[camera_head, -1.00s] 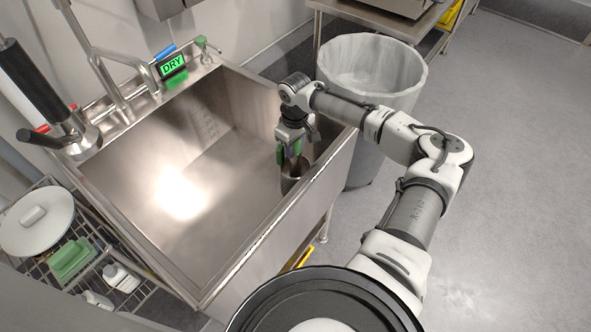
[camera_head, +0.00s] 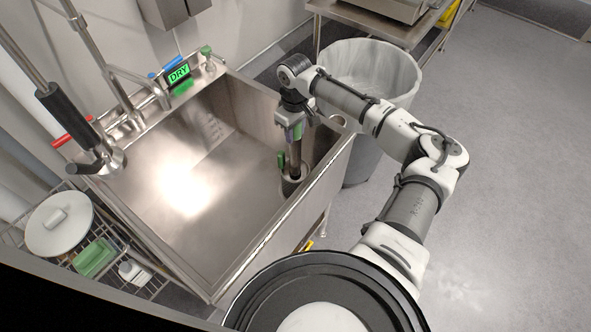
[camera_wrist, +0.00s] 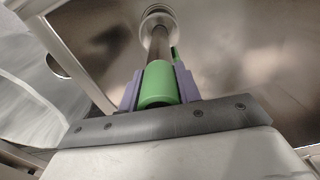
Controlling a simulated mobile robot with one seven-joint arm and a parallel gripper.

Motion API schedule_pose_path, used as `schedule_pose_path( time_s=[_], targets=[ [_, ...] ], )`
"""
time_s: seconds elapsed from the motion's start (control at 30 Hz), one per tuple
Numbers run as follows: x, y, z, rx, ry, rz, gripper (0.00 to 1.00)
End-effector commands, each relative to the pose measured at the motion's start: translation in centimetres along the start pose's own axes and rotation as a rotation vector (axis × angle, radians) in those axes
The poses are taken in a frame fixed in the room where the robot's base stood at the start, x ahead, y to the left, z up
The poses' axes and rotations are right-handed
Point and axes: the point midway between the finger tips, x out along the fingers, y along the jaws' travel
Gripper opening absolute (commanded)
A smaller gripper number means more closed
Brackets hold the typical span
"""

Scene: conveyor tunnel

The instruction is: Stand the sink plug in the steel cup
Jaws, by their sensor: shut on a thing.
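The sink plug shows as a long grey tube (camera_head: 294,156) inside the sink, near its right wall. Its green grip (camera_wrist: 158,84) sits between the purple fingers of my gripper (camera_head: 291,130), which is shut on it. The plug hangs near upright below my gripper. The steel cup (camera_head: 291,187) is under it on the right side of the sink; its ringed rim shows in the wrist view (camera_wrist: 158,12). The tube's lower end lines up with the cup mouth and seems to be inside it. Whether it touches the cup bottom is hidden. A small green piece (camera_head: 281,161) shows beside the tube.
The steel sink (camera_head: 190,240) has a bare floor left of the cup. Its right wall is close to my gripper. A grey lined bin (camera_head: 375,65) is beyond the right wall.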

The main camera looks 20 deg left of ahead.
Motion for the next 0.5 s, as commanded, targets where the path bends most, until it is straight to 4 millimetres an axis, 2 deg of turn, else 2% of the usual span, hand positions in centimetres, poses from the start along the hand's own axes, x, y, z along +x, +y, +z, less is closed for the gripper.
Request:
schedule_pose_path(
  time_s=[0.03,0.5],
  targets=[
    [-1.0,0.0,0.0,0.000,0.002,0.000,0.00],
    [-5.3,0.1,0.0,0.000,0.001,0.002,0.00]
  ],
)
